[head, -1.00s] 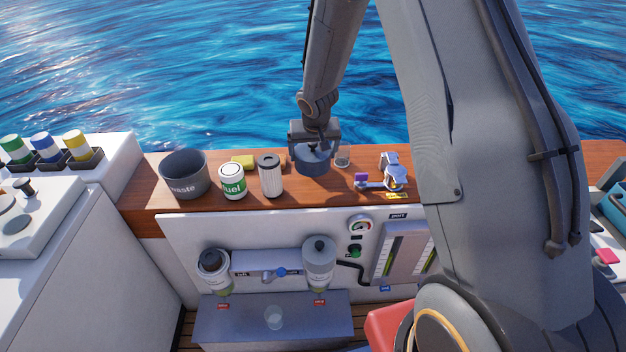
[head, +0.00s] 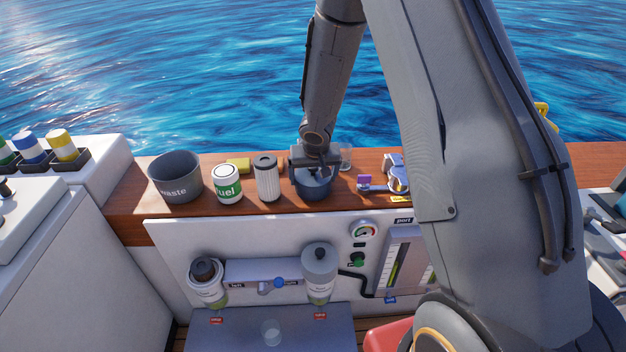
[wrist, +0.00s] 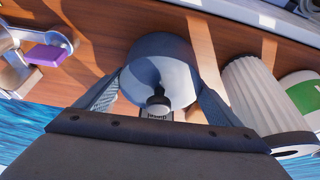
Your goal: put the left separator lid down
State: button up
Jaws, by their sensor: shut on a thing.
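The left separator lid (head: 312,189) is a round blue-grey cap with a black knob on top. My gripper (head: 315,172) is shut on it and holds it upright, low at the wooden counter. In the wrist view the lid (wrist: 160,60) sits between both fingers of my gripper (wrist: 157,88), one on each side. I cannot tell whether its underside touches the wood. The left separator (head: 207,286) stands below on the white panel, with a dark part showing at its top.
A metal part with a purple tab (head: 364,180) lies right of the lid. Bare wood lies between them.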

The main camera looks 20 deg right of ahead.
jog(key=shift+f, duration=0.15)
jog(key=o, duration=0.9)
jog(key=shift+o, duration=0.2)
